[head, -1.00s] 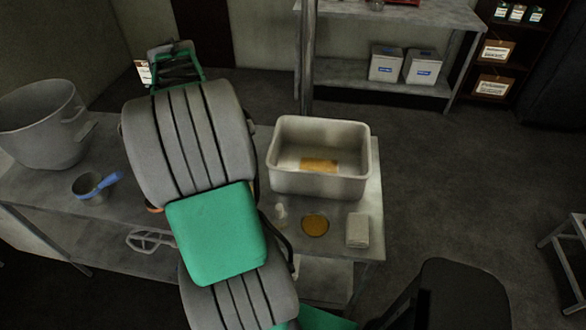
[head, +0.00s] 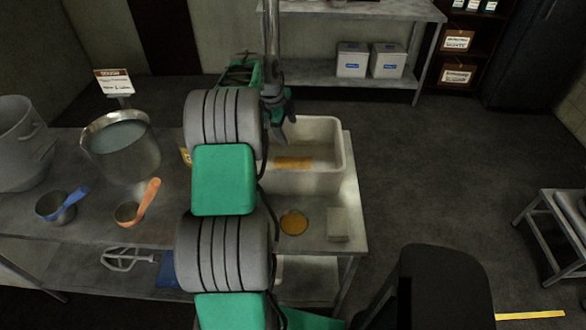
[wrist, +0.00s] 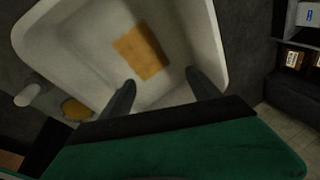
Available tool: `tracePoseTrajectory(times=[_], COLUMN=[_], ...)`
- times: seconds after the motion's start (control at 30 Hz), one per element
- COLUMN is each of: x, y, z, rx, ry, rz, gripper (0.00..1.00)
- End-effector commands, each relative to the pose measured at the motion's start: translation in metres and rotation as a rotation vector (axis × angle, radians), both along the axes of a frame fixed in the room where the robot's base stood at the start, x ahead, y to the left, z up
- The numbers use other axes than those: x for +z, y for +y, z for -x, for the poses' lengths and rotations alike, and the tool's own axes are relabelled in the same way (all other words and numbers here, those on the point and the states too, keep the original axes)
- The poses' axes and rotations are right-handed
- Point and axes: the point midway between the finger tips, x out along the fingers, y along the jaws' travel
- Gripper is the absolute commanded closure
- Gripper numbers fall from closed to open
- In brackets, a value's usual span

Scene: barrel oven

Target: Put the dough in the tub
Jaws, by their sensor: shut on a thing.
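The tub (head: 330,172) is a deep pale rectangular bin on the right end of the metal table; it fills much of the wrist view (wrist: 202,28). A flat orange-tan patch (head: 293,162) lies inside it and also shows in the wrist view (wrist: 141,51); I cannot tell whether it is a label or dough. My gripper (head: 284,128) points down at the tub's left back part. In the wrist view its two fingers (wrist: 160,88) stand apart over the tub. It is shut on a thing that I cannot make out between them. I cannot pick out the dough for sure.
A round orange-yellow dish (head: 293,222) and a pale block (head: 339,224) lie in front of the tub. A metal pot (head: 122,150), a blue-handled scoop (head: 56,207) and an orange-handled scoop (head: 131,213) stand left.

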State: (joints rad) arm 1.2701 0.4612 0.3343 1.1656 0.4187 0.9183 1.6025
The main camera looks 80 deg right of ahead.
Motion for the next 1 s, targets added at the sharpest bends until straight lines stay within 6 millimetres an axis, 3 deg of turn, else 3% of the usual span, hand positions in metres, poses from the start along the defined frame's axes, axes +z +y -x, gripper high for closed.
tracePoseTrajectory(times=[0.2, 0.5, 0.83, 1.0], x=[-0.025, -0.076, -0.117, -0.123], y=[-0.006, -0.005, -0.005, -0.006], z=[0.016, 0.016, 0.016, 0.015], rx=[-0.066, -0.068, -0.067, -0.068], ry=[-0.001, 0.000, 0.000, -0.002], rz=[0.007, 0.006, 0.006, 0.009], gripper=[1.00, 1.00, 1.00, 1.00])
